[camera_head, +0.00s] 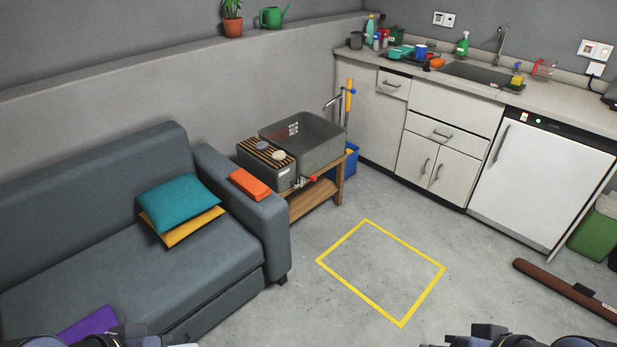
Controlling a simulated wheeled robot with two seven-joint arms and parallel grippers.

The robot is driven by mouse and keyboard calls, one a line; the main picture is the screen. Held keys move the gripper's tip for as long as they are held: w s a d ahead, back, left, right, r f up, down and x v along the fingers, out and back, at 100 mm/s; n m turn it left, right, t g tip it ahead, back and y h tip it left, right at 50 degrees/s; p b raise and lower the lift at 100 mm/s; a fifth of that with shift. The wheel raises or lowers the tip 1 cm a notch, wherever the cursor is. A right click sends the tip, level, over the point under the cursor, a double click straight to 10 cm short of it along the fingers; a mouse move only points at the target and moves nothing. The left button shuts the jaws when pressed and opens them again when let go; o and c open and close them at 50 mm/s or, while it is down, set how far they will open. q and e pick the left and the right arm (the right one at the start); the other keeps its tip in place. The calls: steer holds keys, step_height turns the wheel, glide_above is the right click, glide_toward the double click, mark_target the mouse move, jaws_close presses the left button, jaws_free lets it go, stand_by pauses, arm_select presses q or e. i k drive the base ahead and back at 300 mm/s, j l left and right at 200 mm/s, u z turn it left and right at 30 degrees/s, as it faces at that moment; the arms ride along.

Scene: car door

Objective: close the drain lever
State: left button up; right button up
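A grey utility sink (318,150) stands on a wooden stand (314,205) between the sofa's armrest and the kitchen counter. A small red lever (311,178) shows low on the front of the sink, by a small metal fitting. It is too small to tell its exact angle. Parts of my two arms show at the bottom edge, left and right, far from the sink. My grippers themselves are not visible.
A yellow floor square (402,325) lies on open floor before the sink. A grey sofa (85,215) stands at left, with an orange cloth (250,185) on its armrest. A blue bin (346,160) is behind the stand. A brown bar-like object (565,290) lies at right.

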mark_target(300, 175)
steer(key=i+u, duration=0.1)
steer(key=u, duration=0.2)
steer(key=i+l+u, duration=0.2)
steer(key=i+u, duration=0.25)
steer(key=i+l+u, duration=0.45)
steer(key=i+l, duration=0.5)
steer(key=i+l+u, duration=0.15)
steer(key=i+l, duration=0.35)
steer(key=l, duration=0.1)
